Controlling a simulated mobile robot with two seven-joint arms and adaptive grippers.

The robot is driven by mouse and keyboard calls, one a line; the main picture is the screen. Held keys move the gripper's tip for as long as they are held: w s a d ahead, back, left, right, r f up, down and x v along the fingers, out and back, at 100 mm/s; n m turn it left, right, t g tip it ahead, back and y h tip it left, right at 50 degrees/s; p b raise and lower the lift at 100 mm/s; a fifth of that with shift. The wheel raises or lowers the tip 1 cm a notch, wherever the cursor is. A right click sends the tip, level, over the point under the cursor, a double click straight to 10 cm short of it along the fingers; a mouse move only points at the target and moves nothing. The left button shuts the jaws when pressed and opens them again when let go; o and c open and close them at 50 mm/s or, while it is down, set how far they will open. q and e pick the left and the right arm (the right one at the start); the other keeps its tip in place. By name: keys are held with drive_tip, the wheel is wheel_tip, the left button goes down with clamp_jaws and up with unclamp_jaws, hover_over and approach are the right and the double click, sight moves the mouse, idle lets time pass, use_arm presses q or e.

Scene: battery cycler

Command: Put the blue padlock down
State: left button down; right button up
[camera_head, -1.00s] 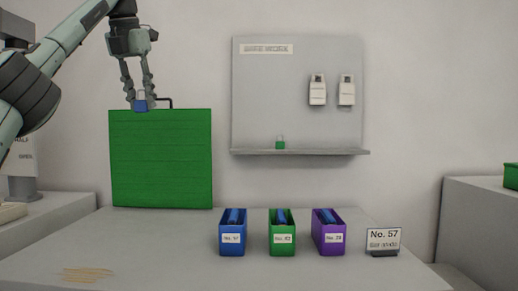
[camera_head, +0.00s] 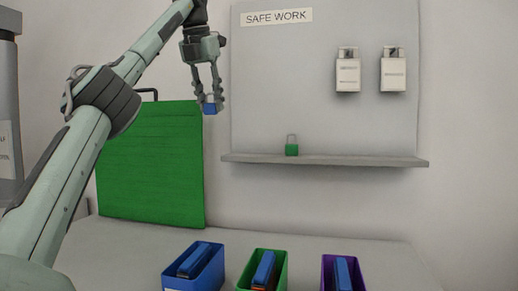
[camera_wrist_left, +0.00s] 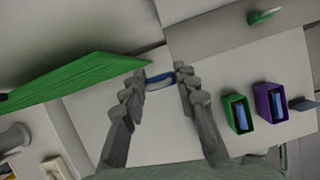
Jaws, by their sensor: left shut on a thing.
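The blue padlock (camera_head: 210,108) is held between the fingertips of my left gripper (camera_head: 211,100), up in the air in front of the wall and left of the shelf. In the left wrist view the padlock (camera_wrist_left: 160,80) shows between the two fingers of my left gripper (camera_wrist_left: 160,88), which is shut on it. The padlock hangs with its blue body below the fingers in the head view. My right gripper is in neither view.
A grey shelf (camera_head: 330,160) under a "SAFE WORK" board (camera_head: 330,110) carries a green padlock (camera_head: 291,149); its right part is clear. A green panel (camera_head: 150,170) stands at left. Blue (camera_head: 175,280), green (camera_head: 280,260) and purple (camera_head: 328,272) bins stand in front.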

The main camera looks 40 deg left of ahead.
use_arm(q)
drive_tip(key=w+d+f, duration=0.4)
drive_tip(key=w, duration=0.1)
drive_tip(key=w+d+f, duration=0.2)
drive_tip(key=w, duration=0.1)
drive_tip(key=shift+w+f, duration=0.15)
wheel_tip(320, 180, down, 4)
drive_tip(key=shift+a+b, duration=0.1)
drive_tip(key=shift+b, duration=0.75)
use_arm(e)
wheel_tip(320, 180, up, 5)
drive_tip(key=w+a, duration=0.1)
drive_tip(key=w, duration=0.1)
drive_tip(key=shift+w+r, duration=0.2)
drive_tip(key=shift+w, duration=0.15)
use_arm(q)
drive_tip(key=shift+f, duration=0.2)
drive_tip(key=c, duration=1.2)
unclamp_jaws()
drive_tip(key=shift+o, duration=0.2)
drive_tip(key=shift+r, duration=0.1)
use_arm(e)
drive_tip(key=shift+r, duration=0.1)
